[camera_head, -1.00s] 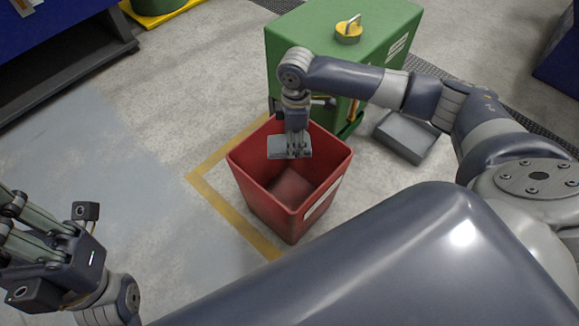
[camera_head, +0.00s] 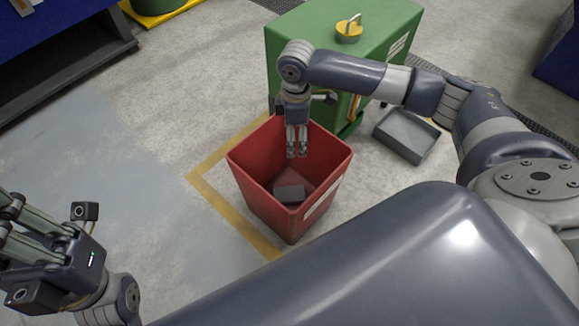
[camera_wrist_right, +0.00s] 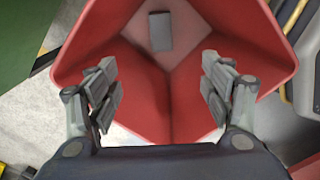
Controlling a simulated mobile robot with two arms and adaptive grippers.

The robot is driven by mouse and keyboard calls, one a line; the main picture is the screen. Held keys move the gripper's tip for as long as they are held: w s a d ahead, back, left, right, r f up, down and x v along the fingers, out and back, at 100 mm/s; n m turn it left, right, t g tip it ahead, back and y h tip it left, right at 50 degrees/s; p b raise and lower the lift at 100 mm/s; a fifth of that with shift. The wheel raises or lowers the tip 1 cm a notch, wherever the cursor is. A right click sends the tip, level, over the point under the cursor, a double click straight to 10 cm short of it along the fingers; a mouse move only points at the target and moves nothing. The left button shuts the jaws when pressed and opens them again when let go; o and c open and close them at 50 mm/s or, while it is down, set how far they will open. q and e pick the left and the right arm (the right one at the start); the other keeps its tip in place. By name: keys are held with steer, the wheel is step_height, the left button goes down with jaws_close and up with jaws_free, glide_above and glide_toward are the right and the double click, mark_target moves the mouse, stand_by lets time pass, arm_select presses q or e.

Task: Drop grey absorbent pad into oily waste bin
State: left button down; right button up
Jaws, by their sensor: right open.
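The red bin (camera_head: 325,196) stands on the floor in the middle of the head view, open at the top. The grey absorbent pad (camera_head: 290,193) lies on the bin's floor. It also shows in the right wrist view as a small grey rectangle (camera_wrist_right: 160,32) on the red bottom. My right gripper (camera_head: 297,153) points down over the bin's opening, empty and apart from the pad. In the right wrist view its fingers (camera_wrist_right: 162,88) are spread wide. My left gripper (camera_head: 40,245) is at the lower left, away from the bin; its fingertips are not clearly visible.
A green cabinet (camera_head: 295,48) with a yellow-topped knob stands right behind the bin. A grey open tray (camera_head: 405,137) lies on the floor to its right. Yellow tape (camera_head: 207,171) marks the floor around the bin.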

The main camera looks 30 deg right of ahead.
step_height(320, 180, up, 10)
steer(key=shift+r, duration=0.25)
stand_by(0.5)
